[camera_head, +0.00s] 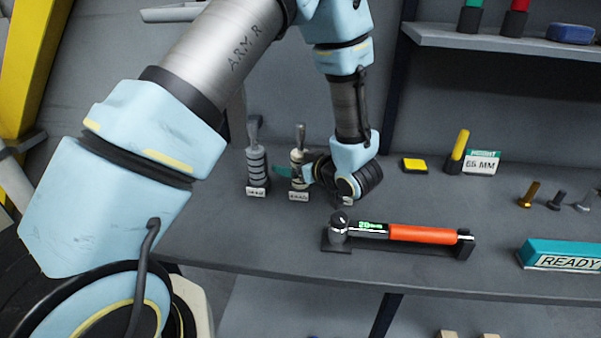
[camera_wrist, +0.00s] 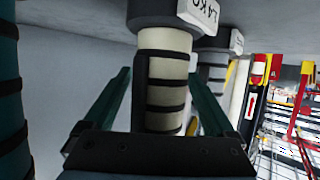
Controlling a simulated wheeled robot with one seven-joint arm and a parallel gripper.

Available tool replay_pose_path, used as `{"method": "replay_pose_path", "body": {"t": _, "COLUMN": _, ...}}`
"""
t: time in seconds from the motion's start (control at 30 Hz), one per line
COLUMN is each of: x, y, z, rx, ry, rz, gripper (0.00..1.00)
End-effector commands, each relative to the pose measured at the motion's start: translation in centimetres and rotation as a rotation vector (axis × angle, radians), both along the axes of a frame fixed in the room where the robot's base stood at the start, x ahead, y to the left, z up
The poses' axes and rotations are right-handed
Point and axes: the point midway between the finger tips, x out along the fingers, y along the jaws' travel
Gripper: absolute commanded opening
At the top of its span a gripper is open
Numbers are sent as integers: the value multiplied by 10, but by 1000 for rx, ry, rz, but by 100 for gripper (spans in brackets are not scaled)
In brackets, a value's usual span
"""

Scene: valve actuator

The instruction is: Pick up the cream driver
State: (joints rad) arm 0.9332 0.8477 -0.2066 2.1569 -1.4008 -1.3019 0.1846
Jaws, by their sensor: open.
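The cream driver (camera_head: 297,181) stands upright in a labelled base on the workbench, with a grey shank on top. In the wrist view its cream handle with black bands (camera_wrist: 163,68) lies between my two teal fingers. My gripper (camera_wrist: 166,84) is open, with one finger on each side of the handle. A gap shows on the left; contact on the right is hard to judge. In the head view my gripper (camera_head: 298,171) reaches in from the right, and my wrist hides part of the bench behind it.
A grey driver (camera_head: 256,168) stands close to the left of the cream one. A dark teal banded handle (camera_wrist: 10,105) is at the wrist view's left edge. A torque wrench with orange grip (camera_head: 425,234) lies in a cradle in front. A READY block (camera_head: 565,254) is at right.

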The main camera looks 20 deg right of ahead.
Motion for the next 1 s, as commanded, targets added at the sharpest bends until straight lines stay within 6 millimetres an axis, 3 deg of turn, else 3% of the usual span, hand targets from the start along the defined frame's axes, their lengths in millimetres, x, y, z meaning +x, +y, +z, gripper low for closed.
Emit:
{"method": "replay_pose_path", "body": {"t": 0.07, "x": 0, "y": 0, "z": 0, "rx": 0, "ry": 0, "rz": 0, "gripper": 89}}
{"method": "replay_pose_path", "body": {"t": 0.83, "x": 0, "y": 0, "z": 0, "rx": 0, "ry": 0, "rz": 1, "gripper": 2}}
{"method": "replay_pose_path", "body": {"t": 1.0, "x": 0, "y": 0, "z": 0, "rx": 0, "ry": 0, "rz": 1, "gripper": 0}}
